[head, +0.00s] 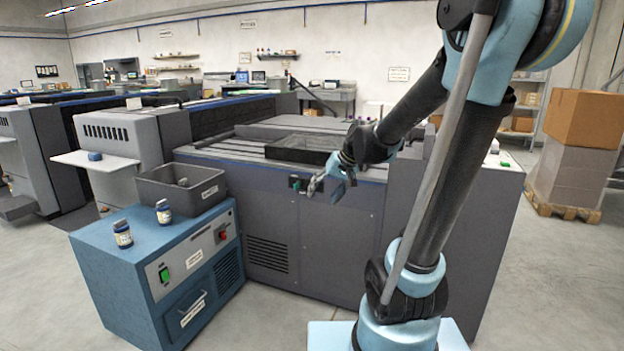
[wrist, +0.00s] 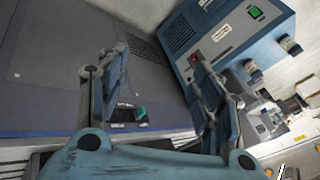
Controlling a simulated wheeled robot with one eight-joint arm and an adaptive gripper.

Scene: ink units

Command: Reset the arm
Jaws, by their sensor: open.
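My arm reaches up from its base and bends over toward the large grey machine (head: 325,225). My gripper (head: 328,190) hangs in front of that machine's upper front edge, to the right of the blue cabinet. In the wrist view my gripper (wrist: 160,75) has its two fingers wide apart, with nothing between them. The wrist picture is turned, with the blue cabinet (wrist: 215,35) at upper right beyond the fingers.
Two small jars (head: 122,234) and (head: 163,212) stand on the blue cabinet (head: 110,280) beside a grey bin (head: 180,187), which holds something small. Cardboard boxes (head: 585,118) stand on a pallet at right. Open floor (head: 560,270) lies at lower right.

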